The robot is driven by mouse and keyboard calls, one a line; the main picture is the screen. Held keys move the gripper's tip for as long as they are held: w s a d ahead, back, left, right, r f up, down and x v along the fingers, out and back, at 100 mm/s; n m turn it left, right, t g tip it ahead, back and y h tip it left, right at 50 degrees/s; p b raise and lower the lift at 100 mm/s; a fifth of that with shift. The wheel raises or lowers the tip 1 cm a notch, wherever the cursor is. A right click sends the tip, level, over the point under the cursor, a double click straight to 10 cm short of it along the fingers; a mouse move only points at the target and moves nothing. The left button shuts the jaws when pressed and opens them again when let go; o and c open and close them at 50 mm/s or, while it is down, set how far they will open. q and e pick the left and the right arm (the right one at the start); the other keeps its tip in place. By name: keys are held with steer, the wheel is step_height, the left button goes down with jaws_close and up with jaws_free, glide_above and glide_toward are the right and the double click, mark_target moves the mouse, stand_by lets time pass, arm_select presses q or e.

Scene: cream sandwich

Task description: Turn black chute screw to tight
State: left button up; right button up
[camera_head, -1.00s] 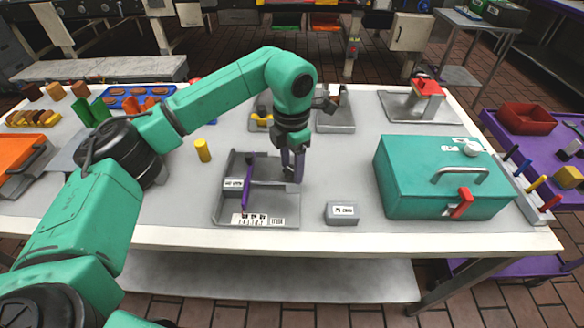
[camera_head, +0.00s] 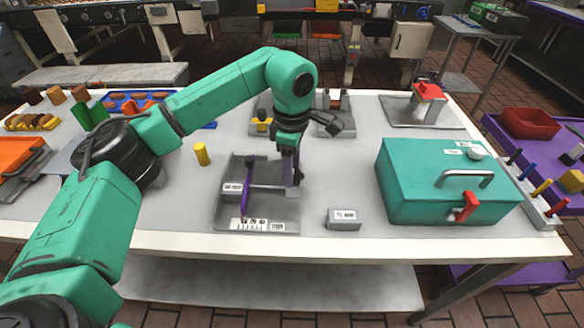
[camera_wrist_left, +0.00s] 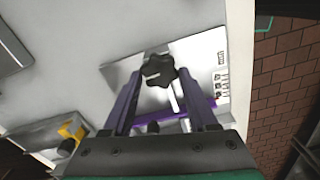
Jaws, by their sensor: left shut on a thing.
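A black star-shaped chute screw (camera_wrist_left: 158,70) shows in the left wrist view between the two purple fingers of my left gripper (camera_wrist_left: 160,78). The fingers are shut on it from both sides. In the head view my left gripper (camera_head: 291,170) points down at the right side of the grey chute fixture (camera_head: 270,205), and a small dark part of the screw (camera_head: 298,177) shows by the fingertips. A purple bar (camera_head: 247,190) lies along the fixture, left of the gripper. My right gripper is not in view.
A small grey labelled block (camera_head: 343,219) stands right of the fixture, and a teal box (camera_head: 420,200) with a handle stands farther right. A yellow cylinder (camera_head: 201,154) is left of the fixture. Grey fixtures (camera_head: 336,117) stand behind my gripper.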

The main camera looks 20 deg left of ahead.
arm_select(q)
steer(key=shift+w+r+m, duration=0.1)
steer(key=shift+r+m, duration=0.05)
steer(key=shift+m, duration=0.15)
steer(key=o, duration=1.4)
step_height(320, 180, up, 14)
steer(key=shift+r+p, duration=0.25)
steer(key=shift+p, duration=0.05)
